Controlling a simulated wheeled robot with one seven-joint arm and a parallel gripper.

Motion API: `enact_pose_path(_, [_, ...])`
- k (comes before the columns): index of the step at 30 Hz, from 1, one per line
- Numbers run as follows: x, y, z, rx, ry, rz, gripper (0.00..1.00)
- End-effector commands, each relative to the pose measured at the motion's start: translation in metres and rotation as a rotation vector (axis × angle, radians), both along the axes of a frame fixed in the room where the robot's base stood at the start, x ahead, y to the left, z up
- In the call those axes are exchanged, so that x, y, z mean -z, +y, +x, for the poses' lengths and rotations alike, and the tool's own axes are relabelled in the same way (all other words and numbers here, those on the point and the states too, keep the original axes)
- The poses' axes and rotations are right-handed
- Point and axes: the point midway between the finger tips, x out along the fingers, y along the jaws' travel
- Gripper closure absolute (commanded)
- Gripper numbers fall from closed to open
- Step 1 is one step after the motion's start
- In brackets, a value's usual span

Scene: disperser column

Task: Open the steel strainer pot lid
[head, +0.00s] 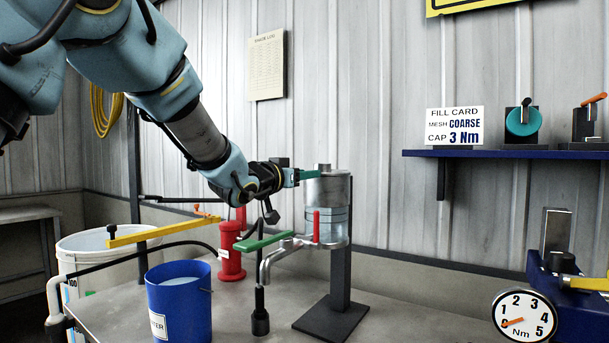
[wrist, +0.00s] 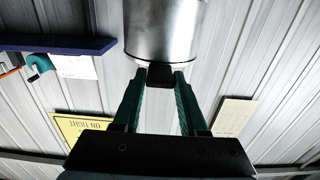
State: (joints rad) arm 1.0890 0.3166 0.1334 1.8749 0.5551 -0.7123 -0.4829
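The steel strainer pot (head: 328,194) is a metal cylinder at the top of the dark stand, above a clear section. Its lid (head: 325,174) sits on top with a small knob, and no gap shows under it. My gripper (head: 308,175) reaches in from the left, its green fingertips at the pot's upper side. In the wrist view, the pot (wrist: 165,32) fills the top, and a dark block (wrist: 159,76) at its edge lies between the tips of my gripper (wrist: 160,84). The fingers are apart. I cannot tell whether they press on the block.
A green lever (head: 264,242), a red handle (head: 316,226) and a spout are below the pot. A blue bucket (head: 180,312), a red cylinder (head: 231,258) and a yellow bar (head: 165,231) stand left. A torque dial (head: 524,318) and blue shelf (head: 500,154) are right.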

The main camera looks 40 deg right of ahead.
Motion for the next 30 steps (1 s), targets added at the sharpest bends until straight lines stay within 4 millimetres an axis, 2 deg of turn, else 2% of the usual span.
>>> enact_pose_path(1, [-0.0001, 0.0001, 0.0000, 0.000, 0.000, 0.000, 0.65])
enact_pose_path(9, [-0.0001, 0.0001, 0.0000, 0.000, 0.000, 0.000, 0.95])
enact_pose_path(11, [-0.0001, 0.0001, 0.0000, 0.000, 0.000, 0.000, 1.00])
enact_pose_path(30, [-0.0002, 0.0002, 0.0000, 0.000, 0.000, 0.000, 1.00])
